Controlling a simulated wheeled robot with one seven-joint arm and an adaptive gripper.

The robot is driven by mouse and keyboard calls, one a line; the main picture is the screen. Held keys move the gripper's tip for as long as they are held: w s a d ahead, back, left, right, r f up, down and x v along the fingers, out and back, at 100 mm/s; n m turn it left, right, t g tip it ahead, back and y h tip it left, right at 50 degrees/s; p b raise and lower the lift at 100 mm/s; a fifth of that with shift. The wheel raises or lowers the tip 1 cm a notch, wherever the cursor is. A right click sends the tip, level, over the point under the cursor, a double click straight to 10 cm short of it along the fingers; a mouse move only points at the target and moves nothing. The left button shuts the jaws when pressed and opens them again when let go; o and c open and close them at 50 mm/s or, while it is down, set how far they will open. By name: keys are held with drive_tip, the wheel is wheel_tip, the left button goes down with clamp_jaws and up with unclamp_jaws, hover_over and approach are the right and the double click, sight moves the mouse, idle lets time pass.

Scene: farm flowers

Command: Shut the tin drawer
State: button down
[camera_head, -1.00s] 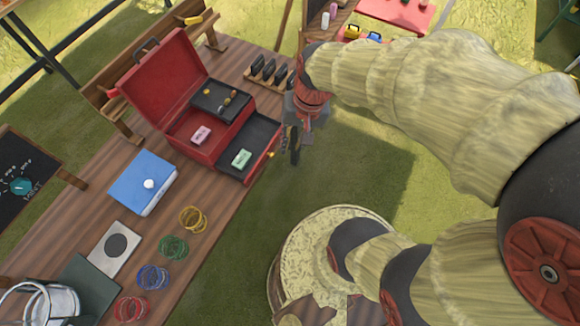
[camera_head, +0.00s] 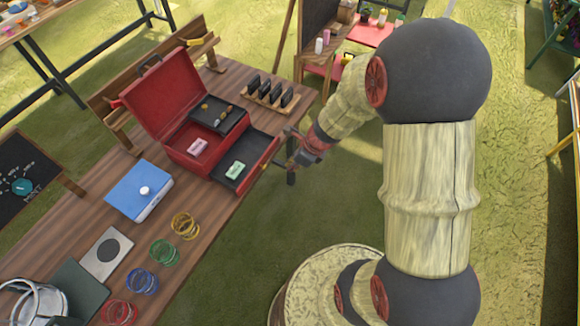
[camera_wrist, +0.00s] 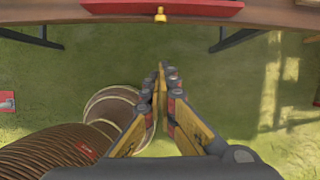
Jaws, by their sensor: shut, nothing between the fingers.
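The red tin (camera_head: 186,120) stands on the wooden table with its lid up. Its drawer (camera_head: 240,165) is pulled out to the right, with a green banknote (camera_head: 236,169) inside. In the wrist view, the red drawer front (camera_wrist: 205,8) and its brass knob (camera_wrist: 160,14) show at the top edge. My gripper (camera_head: 293,152) is just right of the drawer front in the head view. The wrist view shows my gripper (camera_wrist: 161,72) with its fingertips together and nothing between them, pointing toward the knob with a gap between.
A blue box (camera_head: 140,190) and several coloured ring stacks (camera_head: 186,226) lie on the table (camera_head: 215,190) in front of the tin. A rack of dark blocks (camera_head: 270,92) stands behind the drawer. Grass (camera_head: 250,245) lies open beside the table edge.

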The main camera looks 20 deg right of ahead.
drive_tip(key=w+a+f+b, duration=0.2)
drive_tip(key=w+a+f, duration=0.2)
drive_tip(key=w+f, duration=0.1)
drive_tip(key=shift+a+f+b, duration=0.2)
drive_tip(key=shift+f+b, duration=0.2)
drive_tip(key=shift+f, duration=0.45)
drive_tip(key=p, duration=0.7)
approach(242, 159)
drive_tip(key=x, duration=0.6)
drive_tip(key=shift+f, duration=0.1)
